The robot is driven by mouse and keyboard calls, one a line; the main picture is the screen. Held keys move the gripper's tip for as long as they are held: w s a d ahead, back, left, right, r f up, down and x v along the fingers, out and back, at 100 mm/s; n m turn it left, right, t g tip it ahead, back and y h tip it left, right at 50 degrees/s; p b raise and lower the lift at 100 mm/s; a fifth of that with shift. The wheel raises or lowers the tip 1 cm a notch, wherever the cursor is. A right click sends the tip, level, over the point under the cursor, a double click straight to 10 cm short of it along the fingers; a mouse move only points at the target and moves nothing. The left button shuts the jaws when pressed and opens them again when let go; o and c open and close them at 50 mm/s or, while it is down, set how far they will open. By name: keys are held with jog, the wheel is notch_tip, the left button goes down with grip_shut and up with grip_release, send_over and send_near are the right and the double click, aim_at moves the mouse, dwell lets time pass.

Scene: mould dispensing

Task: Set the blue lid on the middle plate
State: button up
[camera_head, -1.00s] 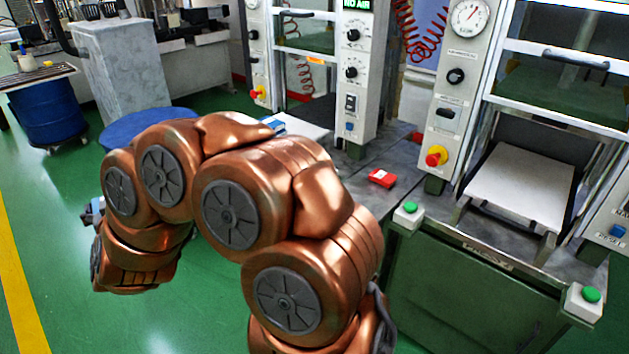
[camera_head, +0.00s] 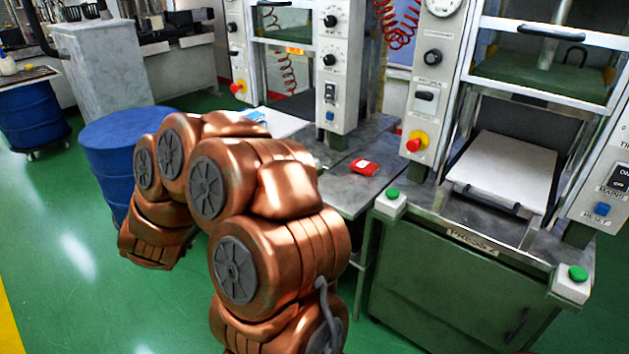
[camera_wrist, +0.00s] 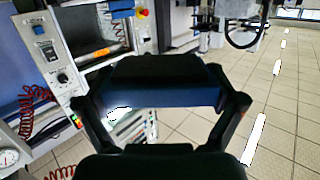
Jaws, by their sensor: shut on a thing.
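My gripper (camera_wrist: 160,94) shows in the wrist view, with its two fingers closed on the left and right sides of a blue lid (camera_wrist: 160,97). The lid's upper face is dark in shadow and its near side is blue. It is held in the air, with tiled floor and machines behind it. In the head view my arm hides the gripper and the lid. A white plate (camera_head: 506,172) lies in the right press. Another white plate (camera_head: 278,123) shows partly behind my arm at the left press. I cannot tell which is the middle plate.
A blue drum (camera_head: 105,160) stands close behind my arm. The press cabinet (camera_head: 450,290) carries green buttons at its front corners. Green floor is clear at the lower left.

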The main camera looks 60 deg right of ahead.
jog(key=s+d+f+m+g+h+b, duration=0.1)
jog(key=s+d+f+m+g+b, duration=0.2)
jog(key=s+d, duration=0.6)
jog(key=s+d+f+m+g+h+b, duration=0.1)
jog(key=s+d+f+m+g, duration=0.4)
jog(key=s, duration=0.6)
jog(key=s+d+f+m+g+h+b, duration=0.1)
jog(key=s+d+f+g+b, duration=0.3)
jog(key=s+d, duration=0.55)
jog(key=g+p, duration=0.1)
jog(key=p, duration=0.2)
send_over(327, 191)
jog(key=shift+f, duration=2.05)
jog(key=shift+f, duration=0.1)
jog(key=o, duration=1)
jog(key=shift+o, duration=0.2)
jog(key=v, duration=1.2)
jog(key=shift+b, duration=0.45)
